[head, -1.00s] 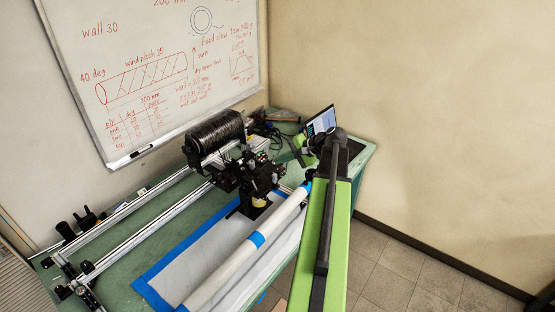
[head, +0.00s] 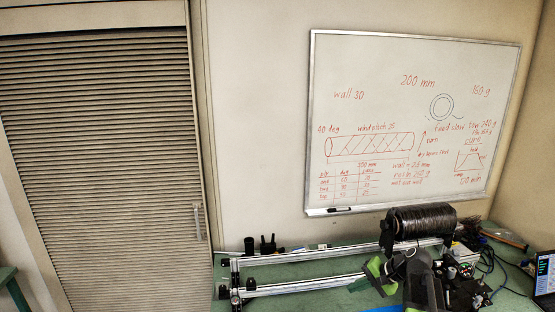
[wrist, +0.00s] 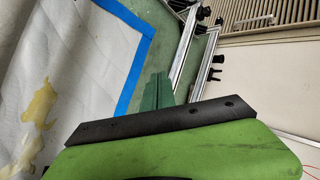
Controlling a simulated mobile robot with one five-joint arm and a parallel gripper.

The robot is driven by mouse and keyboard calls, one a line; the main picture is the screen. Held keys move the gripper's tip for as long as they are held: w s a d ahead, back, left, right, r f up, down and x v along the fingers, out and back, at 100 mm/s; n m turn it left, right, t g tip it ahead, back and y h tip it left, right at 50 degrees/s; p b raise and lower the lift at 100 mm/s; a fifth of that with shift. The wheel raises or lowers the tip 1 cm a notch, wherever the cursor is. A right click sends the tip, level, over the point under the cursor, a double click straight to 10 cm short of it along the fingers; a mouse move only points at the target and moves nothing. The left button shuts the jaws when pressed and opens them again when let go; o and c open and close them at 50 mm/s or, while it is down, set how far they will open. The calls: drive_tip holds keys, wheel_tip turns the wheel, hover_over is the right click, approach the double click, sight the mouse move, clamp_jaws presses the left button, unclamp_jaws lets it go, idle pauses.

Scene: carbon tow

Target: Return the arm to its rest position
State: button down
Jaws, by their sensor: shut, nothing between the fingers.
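My gripper (wrist: 157,92) is shut and empty in the wrist view, its dark green fingers together beyond the black bar and green body of my arm. In the head view my arm shows at the lower right, with green and black parts (head: 376,268) in front of the winding machine. The black tow spool (head: 422,220) sits just behind it. The fingertips are hard to make out in the head view. The gripper appears above the green bench and touches nothing that I can see.
The machine's metal rails (head: 300,287) run along the green bench (head: 310,255). A white sheet with blue tape edges (wrist: 95,60) lies below in the wrist view, with yellowish stains. A laptop (head: 545,280) stands at the right. A roller shutter (head: 100,150) and whiteboard (head: 410,120) are behind.

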drive_tip(key=s+a+f+n+g+h+b, duration=0.2)
drive_tip(key=s+a+f+n+b, duration=0.15)
drive_tip(key=a+f, duration=0.4)
drive_tip(key=s+a+f+n+g+h+b, duration=0.25)
drive_tip(key=s+a+f, duration=0.25)
drive_tip(key=a, duration=0.6)
drive_tip(key=s+d+n+h+p, duration=0.1)
drive_tip(key=s+d+n+h, duration=0.1)
drive_tip(key=d, duration=0.3)
drive_tip(key=shift+s+d, duration=0.3)
drive_tip(key=shift+s, duration=0.15)
drive_tip(key=shift+g, duration=0.25)
